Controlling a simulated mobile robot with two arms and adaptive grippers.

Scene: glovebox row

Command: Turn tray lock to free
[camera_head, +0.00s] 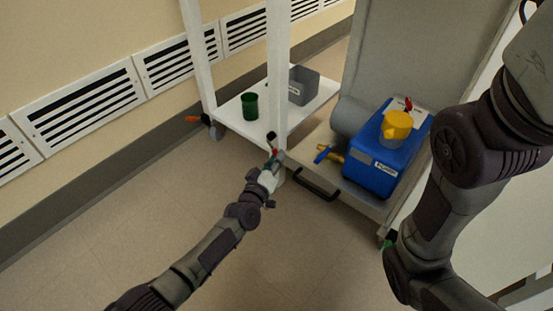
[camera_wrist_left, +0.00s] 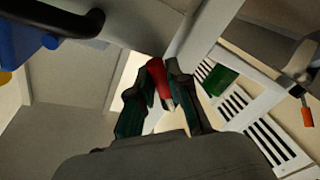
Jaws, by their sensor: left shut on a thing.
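The tray lock shows as a red handle (camera_head: 275,152) low by the front post of the white cart, beside the pull-out tray (camera_head: 372,205). My left gripper (camera_head: 271,162) reaches it from below and is shut on it. In the left wrist view the red handle (camera_wrist_left: 158,78) sits between the two dark green fingers of the gripper (camera_wrist_left: 160,100). The fingers hide part of the handle, and I cannot read its lock position. My right arm crosses the right side of the head view; its gripper is out of the picture.
A blue pump box (camera_head: 388,155) with a yellow cap (camera_head: 397,124) stands on the tray. A blue-handled valve (camera_head: 328,154) and a black pull handle (camera_head: 316,186) are near my left gripper. A green cup (camera_head: 250,106) and grey bin (camera_head: 303,85) sit on the cart shelf. The left floor is clear.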

